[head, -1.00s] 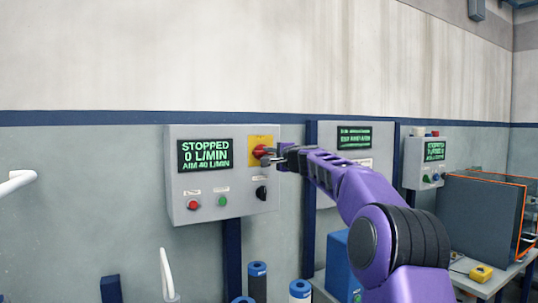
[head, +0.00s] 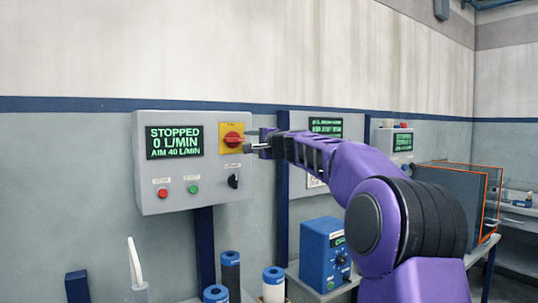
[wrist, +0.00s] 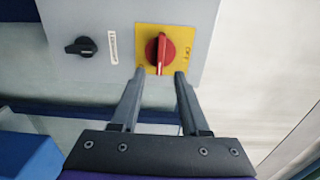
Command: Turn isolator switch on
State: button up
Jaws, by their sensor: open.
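The isolator switch is a red rotary handle (head: 233,140) on a yellow plate (head: 225,128), at the upper right of a grey control box on the wall. In the wrist view the red handle (wrist: 159,52) lies just beyond my fingertips, its pointer end toward the gap between them. My gripper (head: 252,144) is open and empty, just right of the handle in the head view. In the wrist view my gripper (wrist: 159,74) has its two fingers apart, with the handle between their lines. The box display (head: 174,142) reads STOPPED, 0 L/MIN, AIM 40 L/MIN.
The grey box (head: 150,199) also has a black knob (head: 233,181), a red button (head: 162,193) and a green button (head: 194,189). A second panel (head: 300,180) is behind my arm.

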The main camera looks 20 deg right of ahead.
jog(key=b+v, duration=0.3)
jog(key=v, duration=0.8)
jog(key=shift+s+b, duration=0.2)
jog(key=shift+b, duration=0.2)
